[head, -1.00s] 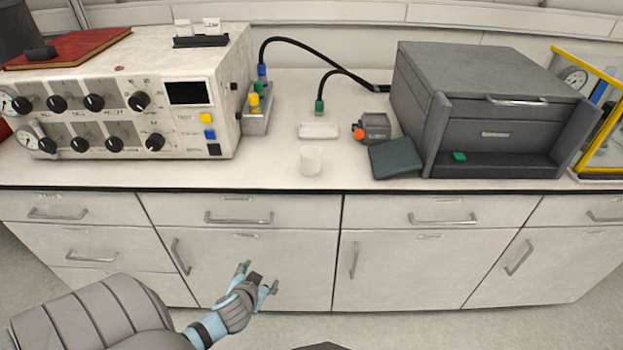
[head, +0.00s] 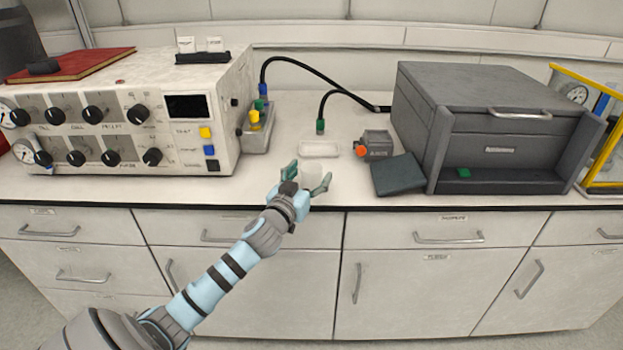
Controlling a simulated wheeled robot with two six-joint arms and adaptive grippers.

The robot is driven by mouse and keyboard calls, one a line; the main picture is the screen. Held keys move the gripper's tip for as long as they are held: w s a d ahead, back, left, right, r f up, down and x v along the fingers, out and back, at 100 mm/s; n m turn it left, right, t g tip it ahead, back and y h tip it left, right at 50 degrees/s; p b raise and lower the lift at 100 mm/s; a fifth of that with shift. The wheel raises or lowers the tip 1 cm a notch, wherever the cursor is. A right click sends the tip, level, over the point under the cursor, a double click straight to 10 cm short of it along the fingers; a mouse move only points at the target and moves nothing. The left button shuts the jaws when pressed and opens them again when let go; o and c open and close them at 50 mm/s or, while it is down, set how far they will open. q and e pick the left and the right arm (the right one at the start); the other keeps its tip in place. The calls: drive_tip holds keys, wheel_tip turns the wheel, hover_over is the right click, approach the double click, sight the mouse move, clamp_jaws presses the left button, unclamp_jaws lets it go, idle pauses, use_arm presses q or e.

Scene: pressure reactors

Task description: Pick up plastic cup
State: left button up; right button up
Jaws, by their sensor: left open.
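The plastic cup (head: 311,171) is small, white and translucent, and stands on the white bench top near its front edge in the head view. My left gripper (head: 309,176) is open at the cup, with one finger to the left of it and one to the right. The gripper hides the lower part of the cup. I cannot tell whether the fingers touch it. My right gripper is not in view.
A control unit with knobs (head: 130,125) stands at the left. A shallow white dish (head: 319,149) lies behind the cup. A grey device with an orange knob (head: 375,145), a dark flat pad (head: 398,175) and a large grey box (head: 490,120) stand to the right.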

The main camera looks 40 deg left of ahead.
use_arm(q)
drive_tip(key=shift+x, duration=0.9)
drive_tip(key=shift+f, duration=0.15)
drive_tip(key=c, duration=1)
